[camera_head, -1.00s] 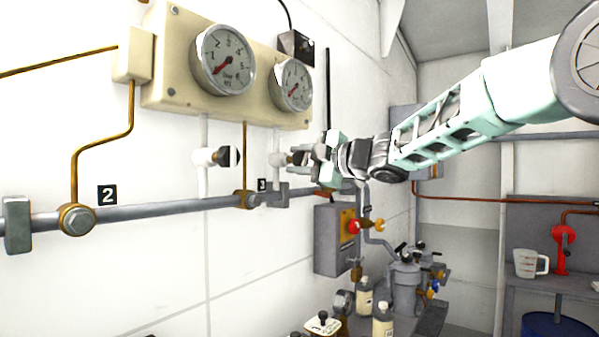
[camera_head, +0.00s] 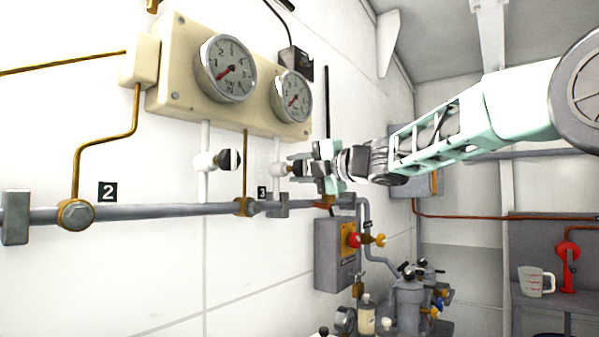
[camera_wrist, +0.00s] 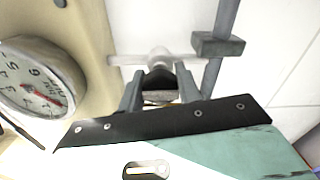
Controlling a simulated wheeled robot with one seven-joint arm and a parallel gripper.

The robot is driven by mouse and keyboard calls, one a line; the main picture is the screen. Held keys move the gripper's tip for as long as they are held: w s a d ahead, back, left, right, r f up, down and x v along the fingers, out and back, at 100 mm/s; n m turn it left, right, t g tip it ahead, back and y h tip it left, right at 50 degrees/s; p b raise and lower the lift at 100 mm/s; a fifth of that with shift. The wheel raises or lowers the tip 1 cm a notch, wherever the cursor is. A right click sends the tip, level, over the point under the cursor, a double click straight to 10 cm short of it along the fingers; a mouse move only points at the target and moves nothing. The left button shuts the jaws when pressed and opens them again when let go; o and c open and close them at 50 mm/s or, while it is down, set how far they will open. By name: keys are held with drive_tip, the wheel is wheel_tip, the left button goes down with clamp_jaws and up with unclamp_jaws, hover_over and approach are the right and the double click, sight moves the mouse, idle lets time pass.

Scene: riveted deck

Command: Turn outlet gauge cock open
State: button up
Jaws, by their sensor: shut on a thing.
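Two round gauges sit on a cream panel (camera_head: 165,75), a left gauge (camera_head: 227,68) and a right gauge (camera_head: 292,96). Under the right one, a white pipe carries the outlet gauge cock (camera_head: 281,170); its white body also shows in the wrist view (camera_wrist: 159,58). My gripper (camera_head: 300,168) reaches in from the right and is shut on the cock's dark handle, seen between the two fingers in the wrist view (camera_wrist: 158,82). The fingers hide part of the handle, so its exact angle is unclear. The other cock (camera_head: 229,160), with a black-and-white knob, stands left under the left gauge.
A grey horizontal pipe (camera_head: 160,212) with brackets runs along the wall below the cocks. A grey box (camera_head: 335,252) with a red and yellow knob is lower right. Bottles and grey machinery (camera_head: 408,300) stand below. A measuring jug (camera_head: 536,281) is far right.

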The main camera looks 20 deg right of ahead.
idle(0.3)
drive_tip(key=o, duration=1)
drive_tip(key=b+v, duration=0.2)
drive_tip(key=v, duration=1.5)
drive_tip(key=shift+s+b, duration=0.15)
drive_tip(key=shift+b, duration=0.15)
drive_tip(key=shift+d, duration=0.1)
